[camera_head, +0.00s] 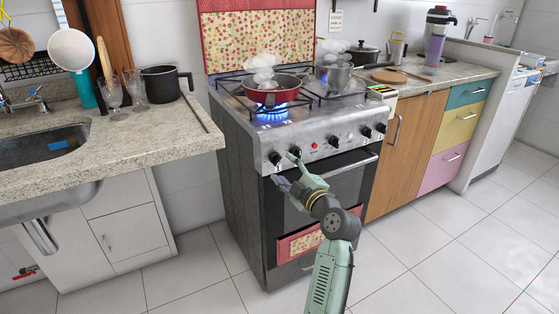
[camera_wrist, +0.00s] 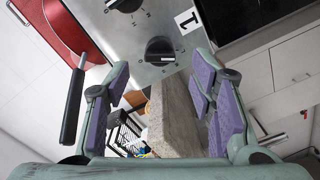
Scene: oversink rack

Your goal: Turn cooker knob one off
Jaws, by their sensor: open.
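Cooker knob one (camera_head: 274,158) is the leftmost black knob on the steel front panel of the cooker (camera_head: 240,180). In the wrist view knob one (camera_wrist: 160,50) stands beside a white label with a "1" (camera_wrist: 188,20). My gripper (camera_head: 285,169) is in front of the panel's left end, its fingers spread. In the wrist view my gripper (camera_wrist: 162,66) is open and empty, with purple pads on either side of the knob in the picture. Whether a pad touches the knob cannot be told. A blue flame (camera_head: 272,112) burns under the red pan (camera_head: 272,92).
A second knob (camera_head: 295,150) sits close beside my upper finger. The oven handle (camera_head: 340,170) runs below the panel. A steaming pot (camera_head: 333,76) stands on the back of the hob. A granite counter (camera_head: 120,140) is at the left; the tiled floor (camera_head: 430,240) is clear.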

